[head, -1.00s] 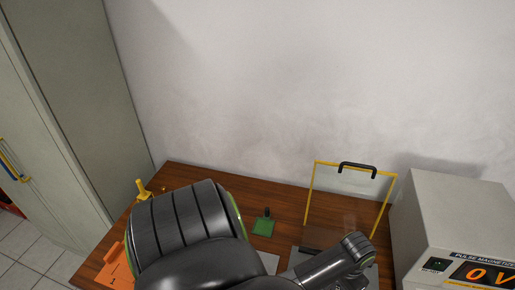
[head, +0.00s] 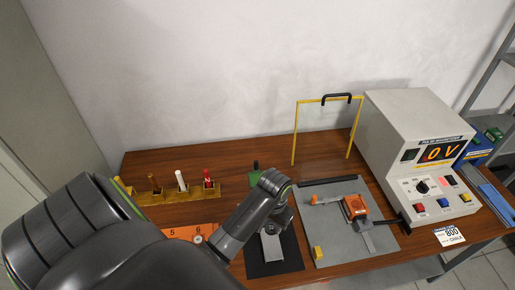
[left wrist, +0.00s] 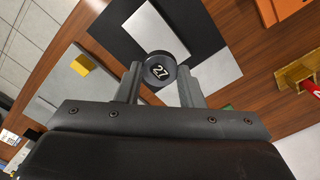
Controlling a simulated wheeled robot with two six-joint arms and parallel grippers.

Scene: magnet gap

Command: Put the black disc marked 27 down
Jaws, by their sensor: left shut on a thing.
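The black disc marked 27 (left wrist: 157,71) is gripped between the two fingers of my left gripper (left wrist: 159,84) in the left wrist view, with its white number facing the camera. In the head view my left gripper (head: 271,229) is over the dark mat (head: 288,258), and I cannot make out the disc there. A pale grey plate (head: 272,249) lies on this mat; it also shows beyond the disc in the left wrist view (left wrist: 152,30). The disc's height above the plate is hard to tell. My right gripper is not in view.
Right of the mat is a grey board (head: 345,245) with an orange device (head: 354,206) and a yellow block (head: 318,253). A yellow-framed clear screen (head: 296,135) stands behind it. The magnetizer (head: 420,150) reads 0 V. A rack (head: 160,196) and orange holder (head: 185,234) are left.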

